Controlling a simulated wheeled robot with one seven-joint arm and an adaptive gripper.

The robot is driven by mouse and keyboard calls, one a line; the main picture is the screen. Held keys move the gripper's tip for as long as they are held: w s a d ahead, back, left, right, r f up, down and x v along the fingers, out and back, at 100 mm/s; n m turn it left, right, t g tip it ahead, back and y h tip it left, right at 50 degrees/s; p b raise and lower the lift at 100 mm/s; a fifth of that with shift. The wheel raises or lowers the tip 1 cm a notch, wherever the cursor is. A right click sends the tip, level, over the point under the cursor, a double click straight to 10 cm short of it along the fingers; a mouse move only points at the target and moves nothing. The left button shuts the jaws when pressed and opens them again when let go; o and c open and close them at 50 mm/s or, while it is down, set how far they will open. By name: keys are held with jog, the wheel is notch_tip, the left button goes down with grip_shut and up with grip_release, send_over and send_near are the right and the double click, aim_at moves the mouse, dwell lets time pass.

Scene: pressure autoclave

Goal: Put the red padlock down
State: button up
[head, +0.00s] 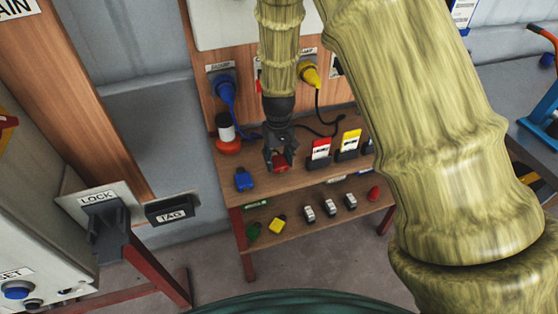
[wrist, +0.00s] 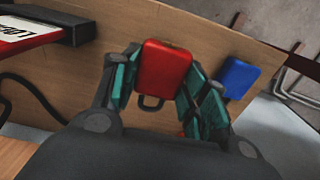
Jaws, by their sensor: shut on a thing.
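The red padlock (wrist: 163,66) is between the two fingers of my gripper (wrist: 158,88) in the wrist view, with its dark shackle toward the palm. My gripper is shut on it. In the head view my gripper (head: 280,158) points down at the upper wooden shelf, and the red padlock (head: 280,162) shows at its fingertips. The padlock is over or on the shelf near its front edge; I cannot tell whether it touches the wood.
A blue padlock (head: 244,180) lies to the left on the upper shelf (head: 228,163). Red (head: 320,150) and yellow (head: 350,141) tags stand in holders to the right. The lower shelf (head: 300,236) holds several padlocks and small items.

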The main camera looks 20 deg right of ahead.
aim_at(279, 157)
jog(key=shift+w+d, duration=0.2)
jog(key=shift+w, duration=0.45)
jog(key=shift+f+p, duration=0.5)
jog(key=shift+f, duration=1.25)
jog(key=shift+f, duration=0.15)
jog(key=o, duration=1.1)
jog(key=shift+r+b, duration=0.95)
jog(key=shift+r, duration=5.2)
